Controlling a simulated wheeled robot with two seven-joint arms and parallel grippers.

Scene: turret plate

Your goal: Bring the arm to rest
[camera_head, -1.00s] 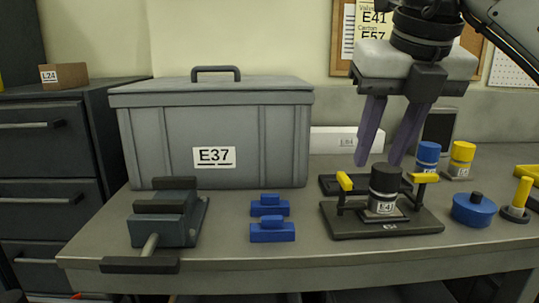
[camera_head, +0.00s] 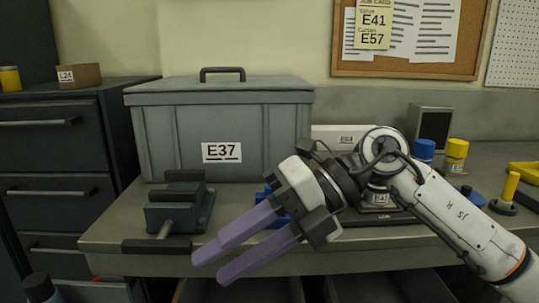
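My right gripper (camera_head: 208,269) reaches in from the right in the head view. Its two purple fingers are spread apart with nothing between them. They point down and left, in front of the bench's front edge. My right arm (camera_head: 455,222) covers part of the fixture plate (camera_head: 392,217) and most of the labelled black-topped cylinder (camera_head: 378,197) on it. My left gripper is not in view.
A grey bench (camera_head: 108,233) carries a grey box labelled E37 (camera_head: 270,130), a vise (camera_head: 178,208) and blue blocks (camera_head: 283,221) partly behind my gripper. Blue (camera_head: 424,149) and yellow (camera_head: 456,151) cylinders stand at the back right. Drawers (camera_head: 55,150) stand at left.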

